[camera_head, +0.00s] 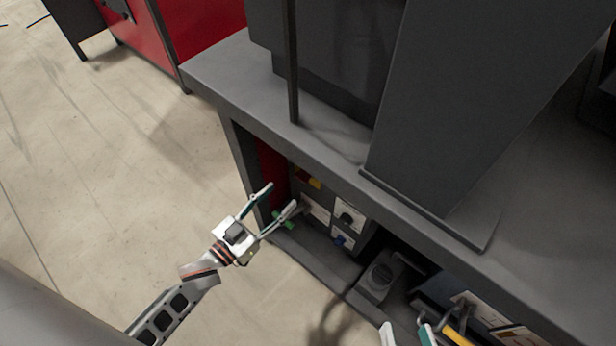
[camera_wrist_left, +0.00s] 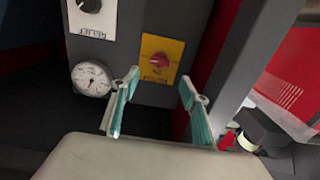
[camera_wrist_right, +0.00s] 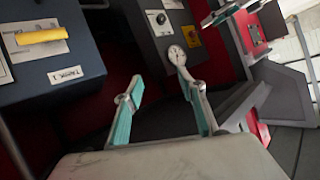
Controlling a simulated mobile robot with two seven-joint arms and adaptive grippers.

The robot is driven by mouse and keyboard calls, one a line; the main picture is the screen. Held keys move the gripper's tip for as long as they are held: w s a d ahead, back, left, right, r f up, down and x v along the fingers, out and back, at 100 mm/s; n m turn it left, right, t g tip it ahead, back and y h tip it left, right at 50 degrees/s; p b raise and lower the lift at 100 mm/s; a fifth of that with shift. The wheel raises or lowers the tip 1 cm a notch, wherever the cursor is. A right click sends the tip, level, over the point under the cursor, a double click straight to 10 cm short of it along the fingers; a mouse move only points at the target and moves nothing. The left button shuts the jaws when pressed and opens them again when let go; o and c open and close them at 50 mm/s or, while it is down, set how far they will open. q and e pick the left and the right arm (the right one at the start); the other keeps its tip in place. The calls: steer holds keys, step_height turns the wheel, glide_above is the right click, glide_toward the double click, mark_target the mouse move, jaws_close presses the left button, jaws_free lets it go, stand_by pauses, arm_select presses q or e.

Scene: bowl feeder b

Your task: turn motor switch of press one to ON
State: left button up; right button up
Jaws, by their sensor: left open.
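A red rotary knob (camera_wrist_left: 160,60) sits on a yellow plate (camera_wrist_left: 172,46) on a grey panel, with a label too blurred to read surely. The yellow plate also shows in the right wrist view (camera_wrist_right: 190,34), and partly in the head view (camera_head: 314,183). My left gripper (camera_head: 281,196) is open and empty in front of the panel. In the left wrist view its fingers (camera_wrist_left: 160,86) point toward the knob's plate, apart from it. My right gripper (camera_head: 405,328) is open and empty at the bottom edge of the head view; its spread fingers show in the right wrist view (camera_wrist_right: 160,70).
Beside the yellow plate are a round gauge (camera_wrist_left: 91,78) and a black knob marked RELIEF (camera_wrist_left: 90,5). A dark box with a yellow handle (camera_wrist_right: 42,36) stands left in the right wrist view. The grey bench top (camera_head: 225,72) overhangs the panels. Open floor (camera_head: 110,180) lies left.

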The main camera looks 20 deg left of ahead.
mark_target(300, 179)
arm_select(q)
steer(key=x, duration=0.3)
steer(key=b+x, duration=0.1)
steer(key=x, duration=0.2)
steer(key=shift+w+d+f, duration=0.15)
steer(key=shift+w+f, duration=0.1)
steer(key=shift+x, duration=0.85)
arm_select(e)
steer(key=shift+s+a+f+m, duration=0.1)
steer(key=shift+s+a+m, duration=0.1)
steer(key=shift+a+m, duration=0.35)
steer(key=shift+s+a+f+m, duration=0.1)
steer(key=shift+s+a+m, duration=0.05)
steer(key=shift+a+m, duration=0.35)
arm_select(q)
steer(key=shift+r, duration=0.2)
steer(key=c, duration=1.1)
arm_select(e)
steer(key=shift+r, duration=0.1)
